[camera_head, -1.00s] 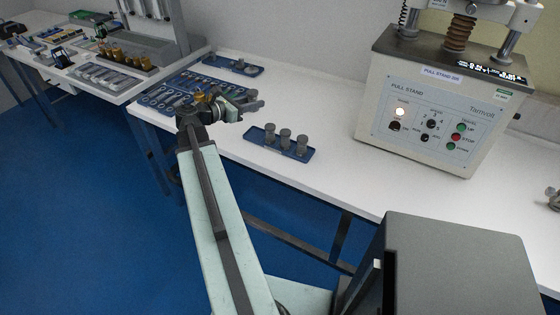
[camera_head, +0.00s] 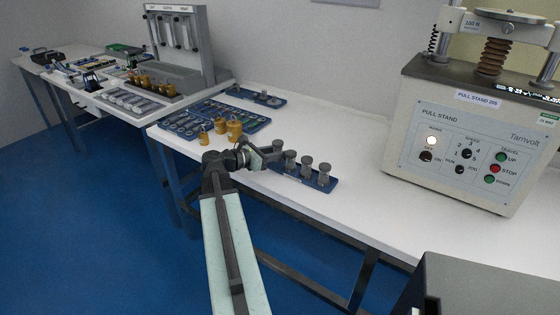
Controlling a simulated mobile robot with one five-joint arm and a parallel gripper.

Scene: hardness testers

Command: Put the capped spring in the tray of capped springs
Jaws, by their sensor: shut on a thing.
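A narrow blue tray (camera_head: 314,184) lies on the white bench, left of the pull stand. Three grey capped pieces stand upright in it; the nearest is a capped spring (camera_head: 325,172). My gripper (camera_head: 268,153) is at the tray's left end, shut on a grey capped spring (camera_head: 277,146). The held piece is small and partly hidden by the fingers. I cannot tell whether it touches the tray floor or hangs just above it.
Brass weights (camera_head: 235,130) stand close behind and left of my gripper, beside a blue organiser (camera_head: 182,127) of parts. Another blue tray (camera_head: 256,97) lies at the back. The pull stand (camera_head: 465,140) rises on the right. Bare bench lies between it and the tray.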

